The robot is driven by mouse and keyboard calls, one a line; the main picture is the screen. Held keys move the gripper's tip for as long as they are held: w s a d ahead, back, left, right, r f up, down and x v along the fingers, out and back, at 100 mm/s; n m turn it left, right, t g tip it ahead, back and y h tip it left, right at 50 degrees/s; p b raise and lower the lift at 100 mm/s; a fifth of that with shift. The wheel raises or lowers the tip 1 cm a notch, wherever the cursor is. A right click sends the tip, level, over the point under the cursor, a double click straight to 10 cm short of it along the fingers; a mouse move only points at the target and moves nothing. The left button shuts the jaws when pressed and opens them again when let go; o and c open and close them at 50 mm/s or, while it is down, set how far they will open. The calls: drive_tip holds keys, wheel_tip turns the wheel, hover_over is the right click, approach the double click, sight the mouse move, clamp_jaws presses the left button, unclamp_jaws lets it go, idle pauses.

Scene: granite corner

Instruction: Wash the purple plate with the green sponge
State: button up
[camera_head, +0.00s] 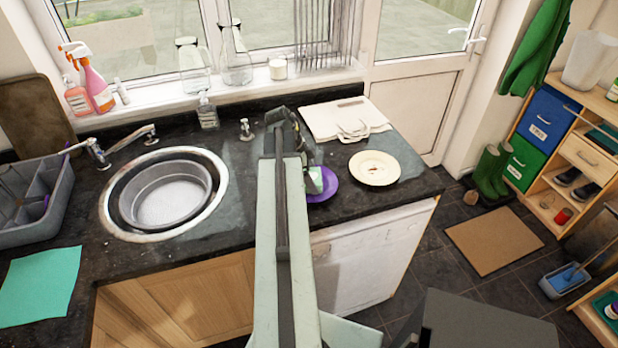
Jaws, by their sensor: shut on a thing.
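The purple plate (329,190) lies on the dark granite worktop, right of the sink. My arm hides its left part. The green sponge (316,179) shows as a small pale and green block over the plate. My gripper (309,168) is shut on the sponge at the plate; its fingers are mostly hidden by my arm. I cannot tell whether the sponge touches the plate.
A cream plate (374,168) with dark bits on it is close right of the purple plate. The round sink (165,194) with a grey bowl, tap (97,153) and grey rack (33,206) are left. A teal cloth (38,286) lies front left.

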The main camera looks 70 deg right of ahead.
sight(313, 175)
drive_tip(key=shift+w+a, duration=0.45)
drive_tip(key=shift+w, duration=0.1)
drive_tip(key=shift+s+d, duration=0.6)
drive_tip(key=shift+s, duration=0.1)
wheel_tip(313, 175, up, 6)
drive_tip(key=p, duration=0.6)
drive_tip(key=shift+r, duration=0.1)
wheel_tip(313, 175, up, 3)
drive_tip(key=p, duration=0.3)
